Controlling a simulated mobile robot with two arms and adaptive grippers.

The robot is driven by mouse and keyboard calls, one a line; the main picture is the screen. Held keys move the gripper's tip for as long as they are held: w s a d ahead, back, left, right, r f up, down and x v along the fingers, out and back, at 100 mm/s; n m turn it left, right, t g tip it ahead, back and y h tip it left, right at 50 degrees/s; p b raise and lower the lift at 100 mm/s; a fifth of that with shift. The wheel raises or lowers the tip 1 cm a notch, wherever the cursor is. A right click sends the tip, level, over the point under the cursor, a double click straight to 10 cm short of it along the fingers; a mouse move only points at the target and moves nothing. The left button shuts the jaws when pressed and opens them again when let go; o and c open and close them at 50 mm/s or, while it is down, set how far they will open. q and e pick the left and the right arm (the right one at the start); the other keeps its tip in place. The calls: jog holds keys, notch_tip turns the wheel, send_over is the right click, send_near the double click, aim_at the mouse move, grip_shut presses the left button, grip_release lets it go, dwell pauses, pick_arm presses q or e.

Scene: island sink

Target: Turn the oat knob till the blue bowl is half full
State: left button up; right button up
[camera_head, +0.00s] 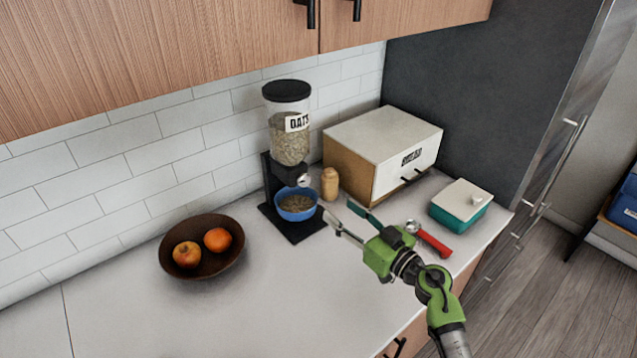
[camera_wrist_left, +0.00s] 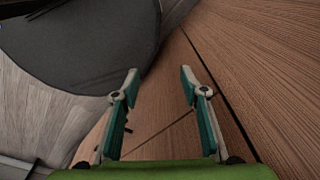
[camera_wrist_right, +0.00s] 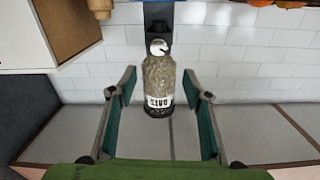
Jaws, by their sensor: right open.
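The oat dispenser (camera_head: 291,145), a clear jar with a black lid and an OATS label, stands on a black base against the tiled wall. Its silver knob (camera_head: 304,180) faces out above the blue bowl (camera_head: 296,214). The bowl holds some oats, with its inner wall showing above them; the exact level is hard to judge. My right gripper (camera_head: 340,210) is open and empty, to the right of the bowl and short of the knob. The right wrist view shows the knob (camera_wrist_right: 158,47) upside down, between and beyond the fingers. My left gripper (camera_wrist_left: 157,90) is open and empty, away from the counter.
A wooden bowl with fruit (camera_head: 215,268) sits left of the dispenser. A wooden shaker (camera_head: 330,184) and a bread box (camera_head: 390,140) stand to its right. A red-handled tool (camera_head: 433,243) and a teal butter dish (camera_head: 459,214) lie further right. The front left counter is clear.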

jog(key=b, duration=0.2)
send_near(306, 182)
jog(key=x, duration=0.6)
jog(key=shift+w+a, duration=0.1)
jog(key=shift+w, duration=0.05)
jog(key=shift+w+a, duration=0.45)
jog(key=shift+w, duration=0.1)
pick_arm(q)
jog(key=shift+d+f, duration=0.1)
jog(key=shift+f, duration=0.7)
pick_arm(e)
jog(key=shift+r, duration=0.1)
jog(key=c, duration=1.1)
